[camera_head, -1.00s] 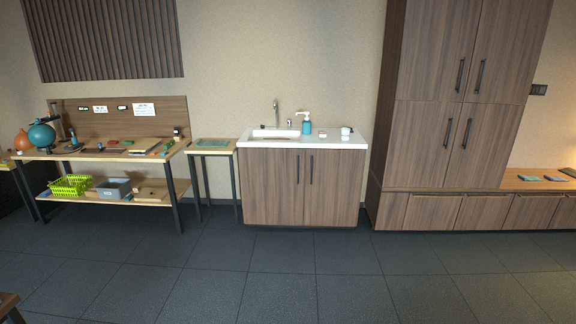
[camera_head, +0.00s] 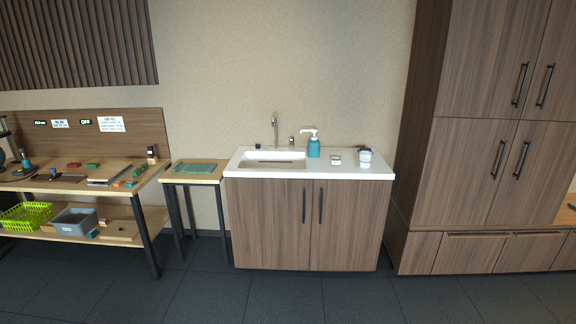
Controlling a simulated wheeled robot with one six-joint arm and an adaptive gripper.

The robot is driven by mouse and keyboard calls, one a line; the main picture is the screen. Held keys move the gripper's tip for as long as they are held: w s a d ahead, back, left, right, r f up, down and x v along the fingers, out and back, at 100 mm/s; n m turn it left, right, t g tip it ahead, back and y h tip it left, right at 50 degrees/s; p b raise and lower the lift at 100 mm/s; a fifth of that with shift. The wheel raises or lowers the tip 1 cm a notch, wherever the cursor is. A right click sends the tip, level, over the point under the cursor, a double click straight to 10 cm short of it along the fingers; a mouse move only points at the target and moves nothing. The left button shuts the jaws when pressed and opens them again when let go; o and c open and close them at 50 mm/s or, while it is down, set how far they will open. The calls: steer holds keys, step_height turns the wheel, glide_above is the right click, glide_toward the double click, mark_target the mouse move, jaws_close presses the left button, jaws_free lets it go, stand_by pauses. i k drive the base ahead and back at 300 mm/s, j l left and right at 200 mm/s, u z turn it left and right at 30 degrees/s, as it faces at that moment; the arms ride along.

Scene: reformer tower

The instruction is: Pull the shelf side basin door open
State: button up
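The basin cabinet (camera_head: 268,250) stands against the wall in the middle of the head view, with a white top and sink (camera_head: 275,160). It has two wood-grain doors side by side, and both look shut. The left door (camera_head: 262,215) has a dark vertical handle (camera_head: 303,206) near its right edge. The right door (camera_head: 352,220) has a matching handle (camera_head: 321,206) near its left edge. The open shelf bench (camera_head: 100,245) is on the left and a tall cupboard (camera_head: 480,130) is on the right. My gripper is not in view.
A small side table (camera_head: 195,170) with dark legs stands close to the left of the basin cabinet. The dark tiled floor (camera_head: 290,295) in front is clear. A teal soap bottle (camera_head: 313,148), a small round item (camera_head: 336,160) and a cup (camera_head: 365,158) stand on the basin top.

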mark_target(349, 215)
steer(key=i, duration=1.75)
steer(key=i+l+u, duration=0.1)
steer(key=i+u, duration=0.2)
steer(key=i, duration=0.2)
steer(key=i+l+u, duration=0.15)
steer(key=i+u, duration=0.15)
steer(key=i, duration=0.15)
steer(key=i+l+u, duration=0.3)
steer(key=i, duration=0.15)
